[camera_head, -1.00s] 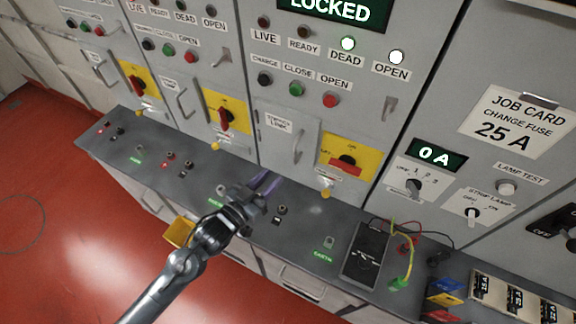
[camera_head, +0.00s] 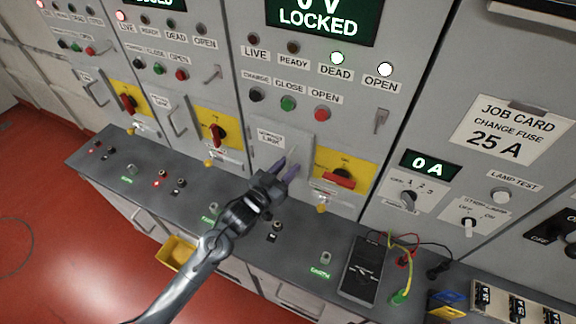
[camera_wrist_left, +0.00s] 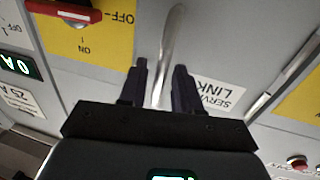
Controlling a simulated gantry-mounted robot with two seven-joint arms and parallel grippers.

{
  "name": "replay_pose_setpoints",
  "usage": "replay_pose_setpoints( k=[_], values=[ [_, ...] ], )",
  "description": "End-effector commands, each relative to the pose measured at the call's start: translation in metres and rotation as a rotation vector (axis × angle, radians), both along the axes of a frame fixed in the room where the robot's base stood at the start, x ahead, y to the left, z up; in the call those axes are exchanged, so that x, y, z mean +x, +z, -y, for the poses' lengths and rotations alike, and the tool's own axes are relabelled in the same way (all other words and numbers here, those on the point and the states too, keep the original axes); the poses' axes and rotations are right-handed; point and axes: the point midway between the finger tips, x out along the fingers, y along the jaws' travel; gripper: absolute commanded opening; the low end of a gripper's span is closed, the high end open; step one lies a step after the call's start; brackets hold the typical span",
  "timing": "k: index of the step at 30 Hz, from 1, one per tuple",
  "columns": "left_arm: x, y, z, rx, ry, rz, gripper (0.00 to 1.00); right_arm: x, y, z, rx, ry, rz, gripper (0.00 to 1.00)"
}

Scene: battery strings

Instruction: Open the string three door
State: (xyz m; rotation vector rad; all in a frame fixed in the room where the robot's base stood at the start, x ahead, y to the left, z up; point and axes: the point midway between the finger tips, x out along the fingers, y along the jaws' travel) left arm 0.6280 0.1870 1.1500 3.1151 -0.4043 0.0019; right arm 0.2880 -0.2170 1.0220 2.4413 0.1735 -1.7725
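The string three door is the small grey "SERVICE LINK" panel (camera_head: 262,156) under the "0 V LOCKED" display (camera_head: 322,20), and it looks closed. Its upright metal bar handle (camera_wrist_left: 170,45) shows in the left wrist view. My left gripper (camera_head: 287,170) is at the door's front, its two dark fingers apart. In the left wrist view the handle lies between the fingers of the gripper (camera_wrist_left: 161,82), with gaps on both sides. The handle is mostly hidden by the fingers in the head view. My right gripper is not in view.
A yellow plate with a red switch handle (camera_head: 339,180) sits right of the door, with a yellow-tipped knob (camera_head: 321,208) below. A grey ledge (camera_head: 240,232) runs beneath, holding a black meter (camera_head: 363,270) and leads. Similar doors stand to the left.

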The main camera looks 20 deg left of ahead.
Motion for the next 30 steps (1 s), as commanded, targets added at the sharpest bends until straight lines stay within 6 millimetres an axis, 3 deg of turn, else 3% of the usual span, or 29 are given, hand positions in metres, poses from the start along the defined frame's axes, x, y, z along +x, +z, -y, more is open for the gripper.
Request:
replay_pose_setpoints(
  k=[12,19,30],
  values=[
    [0.0066,-0.0002,0.0021,0.001,-0.001,-0.001,0.33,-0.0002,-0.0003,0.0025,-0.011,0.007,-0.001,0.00],
    [0.0064,-0.0002,0.0020,0.001,0.000,-0.001,0.00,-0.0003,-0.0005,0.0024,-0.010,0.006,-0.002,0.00],
    [0.0060,0.0000,0.0024,0.001,-0.006,-0.001,0.00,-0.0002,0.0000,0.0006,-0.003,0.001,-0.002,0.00]
  ],
)
